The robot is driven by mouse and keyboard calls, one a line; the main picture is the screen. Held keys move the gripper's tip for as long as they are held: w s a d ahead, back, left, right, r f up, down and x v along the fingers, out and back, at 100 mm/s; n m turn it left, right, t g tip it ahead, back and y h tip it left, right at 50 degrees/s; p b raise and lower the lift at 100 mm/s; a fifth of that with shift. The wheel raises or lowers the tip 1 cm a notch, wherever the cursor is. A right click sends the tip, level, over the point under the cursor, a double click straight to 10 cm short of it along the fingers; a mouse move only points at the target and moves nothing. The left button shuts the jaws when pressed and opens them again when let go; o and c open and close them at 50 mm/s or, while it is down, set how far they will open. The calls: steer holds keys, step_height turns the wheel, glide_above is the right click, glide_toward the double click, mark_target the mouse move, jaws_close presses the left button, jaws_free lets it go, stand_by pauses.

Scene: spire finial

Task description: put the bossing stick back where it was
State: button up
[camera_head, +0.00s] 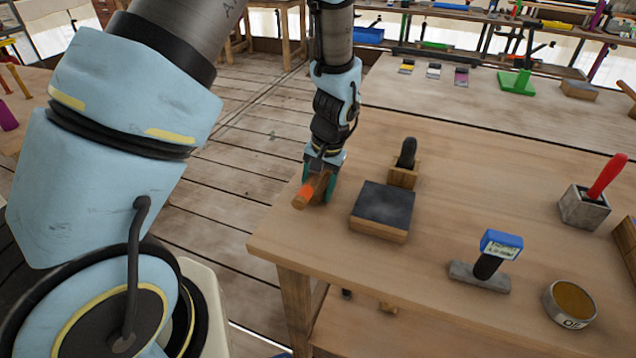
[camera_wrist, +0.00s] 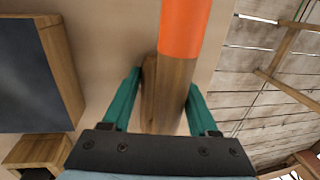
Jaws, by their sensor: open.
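The bossing stick (camera_head: 303,197) is a wooden stick with an orange band, at the left edge of the workbench (camera_head: 330,262). My gripper (camera_head: 318,188) is over it, pointing down, with its green fingers open on either side of the stick. In the wrist view the stick's wooden part (camera_wrist: 168,95) lies between the two fingertips (camera_wrist: 163,92), and the orange band (camera_wrist: 182,28) extends beyond them. The fingers stand very close to the wood. I cannot tell for sure whether the stick rests fully on the bench top.
A dark-topped block (camera_head: 383,207) lies just right of the gripper, with a wooden holder (camera_head: 403,176) bearing a black handle behind it. A blue-topped stamp-like tool (camera_head: 490,262), a round tin (camera_head: 570,303) and a grey block with a red handle (camera_head: 586,207) stand farther right. Floor lies left.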

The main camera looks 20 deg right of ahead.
step_height(320, 180, up, 12)
steer(key=s+d+b, duration=0.1)
steer(key=d+b, duration=0.1)
steer(key=b, duration=0.1)
steer(key=a+r+n+h, duration=0.1)
steer(key=a+n, duration=0.6)
steer(key=a, duration=2.2)
steer(key=shift+a+r+h, duration=0.3)
steer(key=shift+a+r, duration=0.1)
